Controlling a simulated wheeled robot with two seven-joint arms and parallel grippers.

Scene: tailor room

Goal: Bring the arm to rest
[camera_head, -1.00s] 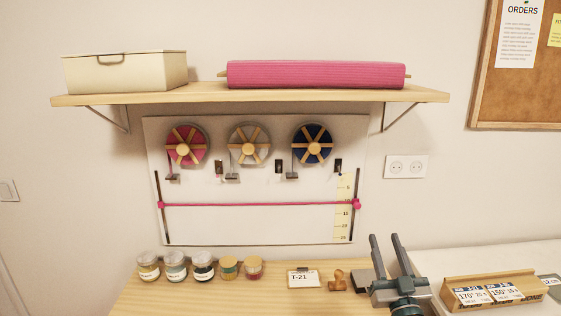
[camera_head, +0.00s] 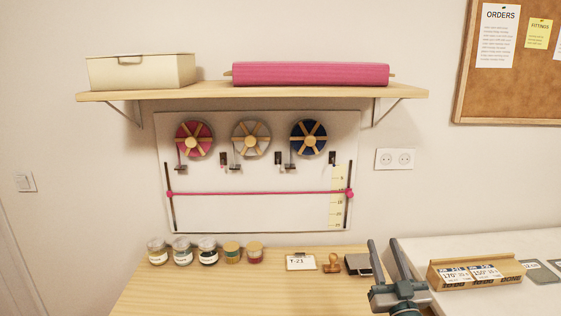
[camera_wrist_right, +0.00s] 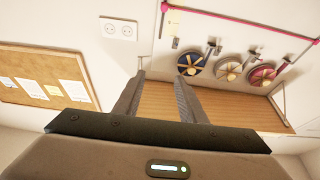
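My right gripper (camera_head: 388,260) is in the lower right of the head view, in front of the table's right part. Its two fingers point up and stand apart with nothing between them. In the right wrist view the same gripper (camera_wrist_right: 162,85) shows two spread fingers with a gap, and the wall and shelf underside beyond. My left gripper is in neither view.
A wooden table (camera_head: 200,290) holds several jars (camera_head: 208,252), a T-21 card (camera_head: 301,262), a wooden stamp (camera_head: 333,263) and a dark block (camera_head: 357,264). A shelf (camera_head: 250,93) and spool board (camera_head: 240,215) are on the wall.

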